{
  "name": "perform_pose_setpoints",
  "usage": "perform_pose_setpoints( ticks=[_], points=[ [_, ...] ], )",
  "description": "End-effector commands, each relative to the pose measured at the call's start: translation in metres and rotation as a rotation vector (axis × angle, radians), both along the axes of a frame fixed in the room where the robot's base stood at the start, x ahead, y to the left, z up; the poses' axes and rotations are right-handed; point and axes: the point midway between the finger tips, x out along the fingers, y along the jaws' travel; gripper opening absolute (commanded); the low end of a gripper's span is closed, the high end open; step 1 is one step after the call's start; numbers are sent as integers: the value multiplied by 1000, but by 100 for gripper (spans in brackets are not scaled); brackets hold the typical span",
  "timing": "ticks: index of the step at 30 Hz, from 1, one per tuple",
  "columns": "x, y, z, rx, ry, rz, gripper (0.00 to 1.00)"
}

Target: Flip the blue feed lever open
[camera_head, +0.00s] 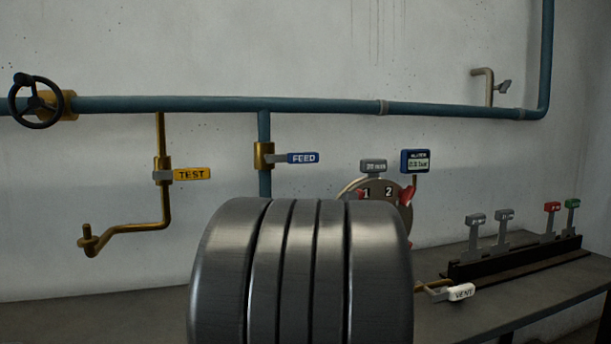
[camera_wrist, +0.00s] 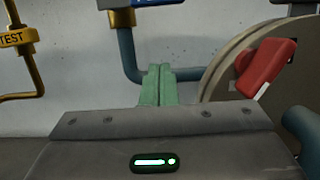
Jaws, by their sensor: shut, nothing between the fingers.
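The blue FEED lever (camera_head: 303,157) sticks out horizontally to the right from its brass valve (camera_head: 264,154), crosswise to the vertical blue pipe (camera_head: 265,186). In the wrist view only the lower edge of the blue lever (camera_wrist: 158,2) shows at the top, with the brass valve body (camera_wrist: 122,18) beside it. My gripper (camera_wrist: 159,72) shows there as two green fingers shut together, with nothing between them. They appear below the lever in that view, with a visible gap. In the head view my gripper is hidden behind my own arm's metal link.
The yellow TEST lever (camera_head: 192,174) points right on the brass pipe to the left. A round dial wheel (camera_head: 350,190) with red parts (camera_wrist: 266,66) stands to the right. A white VENT lever (camera_head: 461,292) and several tagged switches (camera_head: 475,220) sit on the bench (camera_head: 540,288).

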Motion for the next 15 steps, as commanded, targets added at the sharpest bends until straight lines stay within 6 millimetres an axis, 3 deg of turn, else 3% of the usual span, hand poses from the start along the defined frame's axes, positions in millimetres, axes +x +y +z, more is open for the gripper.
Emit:
perform_pose_setpoints(
  ticks=[11,15],
  points=[
    [1,1,1,-6,-5,1,0],
    [10,4,3,-6,-3,1,0]
  ],
)
